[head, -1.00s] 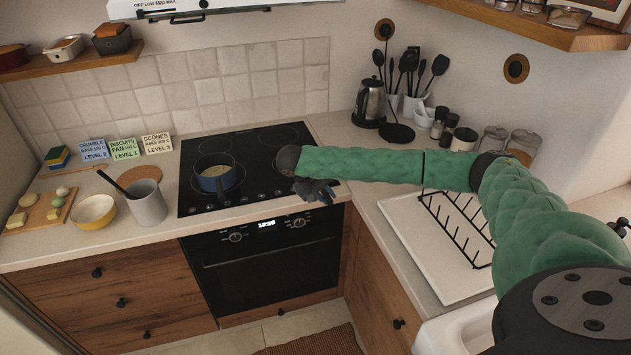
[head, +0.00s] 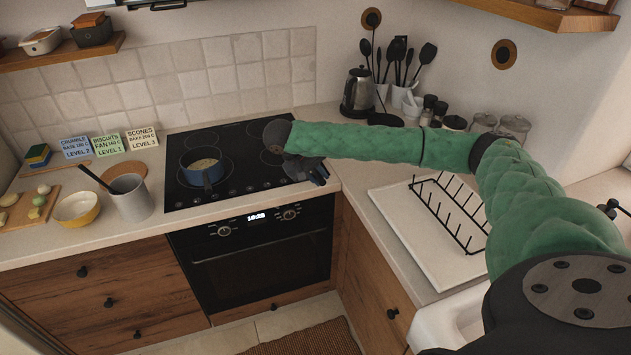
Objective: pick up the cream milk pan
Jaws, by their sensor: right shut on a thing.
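My right gripper (head: 316,174) is over the front right corner of the black hob (head: 235,195). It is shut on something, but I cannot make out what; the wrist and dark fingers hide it. I see no cream milk pan. The only pan in clear view is a dark blue one (head: 207,176) on the left of the hob, with pale grainy contents. My left gripper is out of view.
A grey utensil pot (head: 131,199) and a yellow-white bowl (head: 77,209) stand left of the hob. A black kettle (head: 358,92) stands behind my right arm. A dish rack (head: 450,212) sits on the right counter. A wooden shelf (head: 60,53) holds dishes at upper left.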

